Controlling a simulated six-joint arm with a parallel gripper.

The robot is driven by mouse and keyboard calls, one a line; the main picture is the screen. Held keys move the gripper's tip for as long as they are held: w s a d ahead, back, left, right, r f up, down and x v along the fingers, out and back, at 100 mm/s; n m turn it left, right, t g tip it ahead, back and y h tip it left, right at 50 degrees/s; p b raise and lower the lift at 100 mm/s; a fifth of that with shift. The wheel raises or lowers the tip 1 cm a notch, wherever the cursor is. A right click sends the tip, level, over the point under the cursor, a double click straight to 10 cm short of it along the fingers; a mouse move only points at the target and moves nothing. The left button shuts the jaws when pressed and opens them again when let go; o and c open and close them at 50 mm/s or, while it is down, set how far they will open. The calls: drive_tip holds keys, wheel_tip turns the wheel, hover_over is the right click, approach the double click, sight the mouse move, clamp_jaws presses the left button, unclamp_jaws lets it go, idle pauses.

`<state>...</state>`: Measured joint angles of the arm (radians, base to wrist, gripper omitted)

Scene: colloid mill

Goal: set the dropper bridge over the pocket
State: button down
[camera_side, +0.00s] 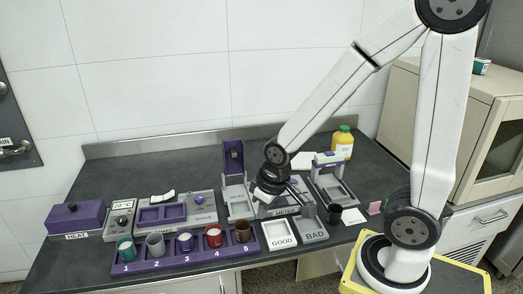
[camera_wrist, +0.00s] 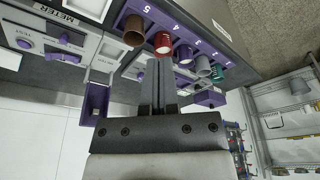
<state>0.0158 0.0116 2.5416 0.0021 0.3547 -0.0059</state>
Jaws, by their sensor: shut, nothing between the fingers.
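My gripper (camera_side: 304,205) is shut and empty, above the METER unit (camera_side: 276,208) and the GOOD and BAD trays. In the wrist view its fingers (camera_wrist: 158,60) are together with nothing held. I cannot make out the pocket for certain; my wrist hides part of the METER unit.
A purple rack (camera_side: 190,258) holds several cups along the front edge. White GOOD (camera_side: 281,234) and grey BAD (camera_side: 313,231) trays lie right of it. The HEAT box (camera_side: 75,217) is far left.

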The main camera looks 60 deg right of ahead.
drive_tip(key=w+d+m, duration=0.2)
drive_tip(key=w+d, duration=0.2)
drive_tip(key=d, duration=0.4)
drive_tip(key=w+d+r+m+h, duration=0.1)
drive_tip(key=w+d, duration=0.2)
drive_tip(key=d, duration=0.5)
drive_tip(key=w+d+m, duration=0.2)
drive_tip(key=w+d, duration=0.2)
drive_tip(key=d, duration=0.4)
drive_tip(key=s+d+m, duration=0.1)
drive_tip(key=s+d, duration=0.1)
drive_tip(key=d, duration=0.7)
drive_tip(key=s+d+f+m+h, duration=0.1)
drive_tip(key=s+d, duration=0.2)
drive_tip(key=d, duration=0.5)
drive_tip(key=s+d+m, duration=0.1)
drive_tip(key=s+d, duration=0.2)
drive_tip(key=d, duration=0.6)
drive_tip(key=shift+s+d+f+m+h, duration=0.25)
drive_tip(key=shift+d+f+m+h, duration=0.05)
drive_tip(key=shift+d+f+m, duration=0.1)
wheel_tip(320, 180, down, 9)
drive_tip(key=shift+s+a+f, duration=0.2)
drive_tip(key=shift+a, duration=0.1)
